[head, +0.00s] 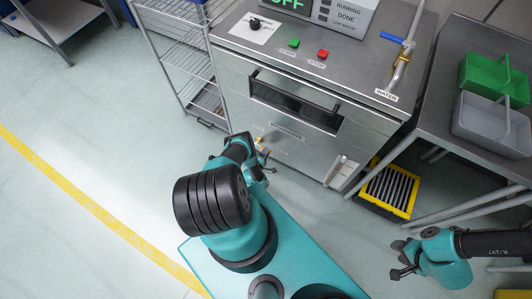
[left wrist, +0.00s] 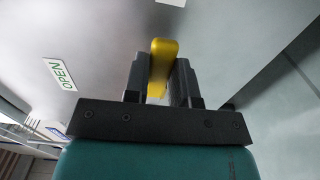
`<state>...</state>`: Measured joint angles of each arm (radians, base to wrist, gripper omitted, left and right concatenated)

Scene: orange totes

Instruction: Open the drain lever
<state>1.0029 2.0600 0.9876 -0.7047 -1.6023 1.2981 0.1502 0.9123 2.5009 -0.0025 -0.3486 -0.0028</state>
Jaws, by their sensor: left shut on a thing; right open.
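The yellow drain lever (left wrist: 162,62) stands between the two dark fingers of my left gripper (left wrist: 160,80) in the left wrist view, and the fingers are shut on it. In the head view my left gripper (head: 262,158) is at the lower front of the steel machine (head: 290,152), and a small yellowish part (head: 259,139) shows just above it; most of the lever is hidden there. A green-lettered OPEN label (left wrist: 63,74) is on the panel left of the lever. My right gripper (head: 400,260) is open and empty, low at the right.
A wire shelf (head: 183,55) stands left of the machine. At its right are a yellow-rimmed floor grate (head: 370,205) and a steel table (head: 440,105) with a green tote (head: 485,75) and a grey tote (head: 485,122). The floor at left, with a yellow line (head: 90,205), is clear.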

